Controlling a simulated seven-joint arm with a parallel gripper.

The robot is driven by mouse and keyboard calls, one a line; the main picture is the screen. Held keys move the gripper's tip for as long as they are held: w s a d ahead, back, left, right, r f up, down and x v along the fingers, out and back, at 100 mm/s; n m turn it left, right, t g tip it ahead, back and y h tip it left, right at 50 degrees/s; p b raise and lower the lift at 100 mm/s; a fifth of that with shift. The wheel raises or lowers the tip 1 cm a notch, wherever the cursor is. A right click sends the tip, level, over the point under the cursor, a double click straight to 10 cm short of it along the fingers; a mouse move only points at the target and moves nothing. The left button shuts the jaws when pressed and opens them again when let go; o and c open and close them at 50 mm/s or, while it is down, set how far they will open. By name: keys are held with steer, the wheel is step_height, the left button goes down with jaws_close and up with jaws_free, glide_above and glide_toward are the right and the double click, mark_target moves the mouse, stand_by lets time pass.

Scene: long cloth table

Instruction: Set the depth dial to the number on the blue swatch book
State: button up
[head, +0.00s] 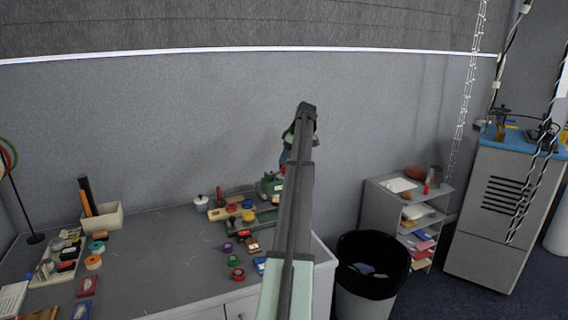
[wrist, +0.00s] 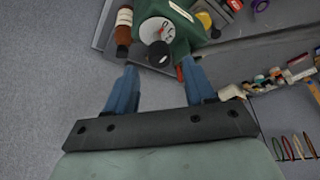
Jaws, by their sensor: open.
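A green machine (wrist: 185,40) in the wrist view carries a white dial face (wrist: 154,31) with a red mark and dark figures too small to read. A black knob (wrist: 160,54) with a pale mark sits at its lower edge. The machine also shows in the head view (head: 268,187), partly behind my arm. My gripper (wrist: 158,66) is open, its two blue fingers apart on either side of the knob's lower side; contact cannot be told. In the head view, a small blue flat item (head: 82,309) lies at the table's front left, possibly the swatch book; no number is readable.
A brown bottle (wrist: 124,28) stands beside the machine, near the left finger. Several coloured tape rolls (head: 237,274) lie on the grey table (head: 165,265). A black-lined bin (head: 372,255) and a shelf (head: 410,210) stand right of the table.

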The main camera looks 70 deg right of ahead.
steer(key=shift+x, duration=1.7)
jaws_close()
